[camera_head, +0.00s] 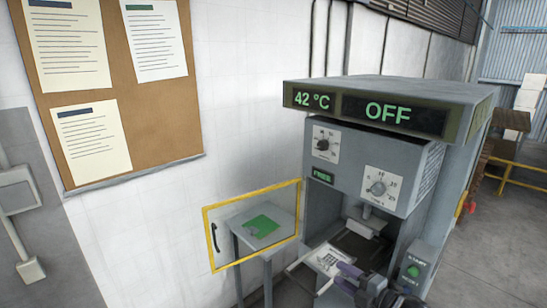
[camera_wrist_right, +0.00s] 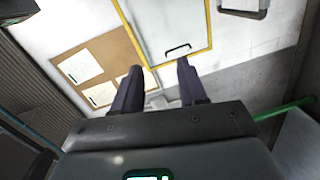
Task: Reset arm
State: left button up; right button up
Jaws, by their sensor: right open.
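My right gripper (camera_head: 343,276) is at the bottom of the head view, in front of the machine's open work bay. In the right wrist view its two dark purple fingers (camera_wrist_right: 159,66) stand apart with nothing between them. The grey machine (camera_head: 470,95) has a display (camera_head: 370,108) reading "42 °C" and "OFF". Its yellow-framed clear door (camera_head: 208,232) is swung open to the left; the door frame and handle (camera_wrist_right: 178,48) also show in the right wrist view. My left gripper is in neither view.
A small grey stand (camera_head: 284,222) with a green pad (camera_head: 264,226) and a small grey item shows through the door. A control box with a green button (camera_head: 413,271) is right of the bay. A corkboard (camera_head: 155,120) hangs on the wall. Open floor lies at right.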

jog(key=w+d+f+m+h, duration=0.3)
jog(key=d+f+m+h, duration=0.2)
jog(key=d+m+h, duration=0.3)
jog(key=s+d+f+m+g+h, duration=0.3)
jog(key=s+d+f+m+g, duration=0.15)
jog(key=d+m, duration=0.35)
jog(key=s+d+f+m+g+h, duration=0.35)
jog(key=s+d+m+g, duration=0.2)
jog(key=d+m, duration=0.25)
jog(key=s+a+f+n+y, duration=0.1)
jog(key=s+a+f, duration=0.3)
jog(key=s+a, duration=0.7)
jog(key=s+a+f+n+y, duration=0.15)
jog(key=s+a+f, duration=0.4)
jog(key=s, duration=0.95)
jog(key=s+a+r+y, duration=0.2)
jog(key=s+a+r, duration=0.25)
jog(key=s, duration=0.45)
jog(key=w+p+v, duration=0.2)
jog(key=p+v, duration=0.7)
jog(key=w+a+r+p+v, duration=0.1)
jog(key=w+p+v, duration=0.1)
jog(key=p+v, duration=0.8)
jog(key=shift+a+t, duration=0.3)
jog(key=shift+a, duration=0.05)
